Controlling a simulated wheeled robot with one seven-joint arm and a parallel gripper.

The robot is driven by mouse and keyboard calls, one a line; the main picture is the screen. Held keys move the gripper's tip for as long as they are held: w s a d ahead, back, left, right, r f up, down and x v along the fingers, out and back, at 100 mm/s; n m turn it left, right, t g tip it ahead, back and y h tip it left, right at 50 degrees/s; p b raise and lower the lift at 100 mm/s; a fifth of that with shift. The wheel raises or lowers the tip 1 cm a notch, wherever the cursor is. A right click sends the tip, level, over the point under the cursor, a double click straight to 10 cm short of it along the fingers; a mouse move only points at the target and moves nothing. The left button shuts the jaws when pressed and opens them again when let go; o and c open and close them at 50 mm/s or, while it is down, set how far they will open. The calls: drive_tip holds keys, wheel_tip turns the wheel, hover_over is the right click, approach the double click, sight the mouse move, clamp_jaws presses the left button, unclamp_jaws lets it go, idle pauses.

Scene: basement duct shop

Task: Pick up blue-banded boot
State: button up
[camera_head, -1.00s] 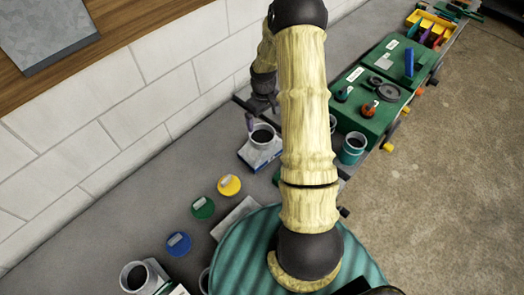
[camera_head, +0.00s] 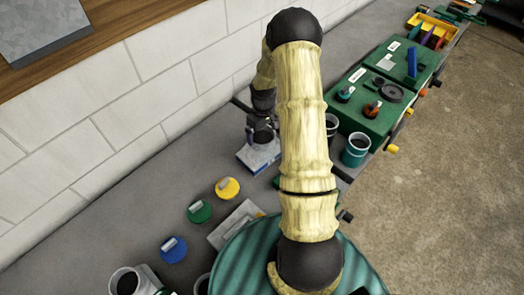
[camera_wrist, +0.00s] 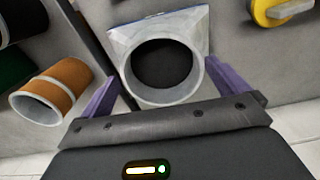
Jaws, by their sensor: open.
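The blue-banded boot (camera_head: 259,155) stands on the grey bench near the tiled wall, a pale square base with a blue edge and a round collar. In the wrist view the boot (camera_wrist: 123,38) shows its collar from above with a dark opening. My gripper (camera_head: 261,132) is right over the boot in the head view and hides its collar. In the wrist view the purple fingers of my gripper (camera_wrist: 162,88) are spread on either side of the collar, with nothing clasped. Whether a finger touches the collar I cannot tell.
An orange-banded round fitting (camera_wrist: 45,92) lies left of the boot in the wrist view. Yellow (camera_head: 228,188), green (camera_head: 199,211) and blue (camera_head: 173,249) discs lie nearer on the bench. A teal-banded cup (camera_head: 355,150) and a green box (camera_head: 364,112) stand to the right.

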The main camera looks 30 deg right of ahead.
sight(262, 140)
drive_tip(key=f, duration=0.1)
drive_tip(key=f+b, duration=0.2)
drive_tip(key=f, duration=0.1)
drive_tip(key=shift+w+a, duration=0.15)
drive_tip(key=shift+w, duration=0.1)
drive_tip(key=shift+r, duration=0.1)
drive_tip(key=c, duration=1.3)
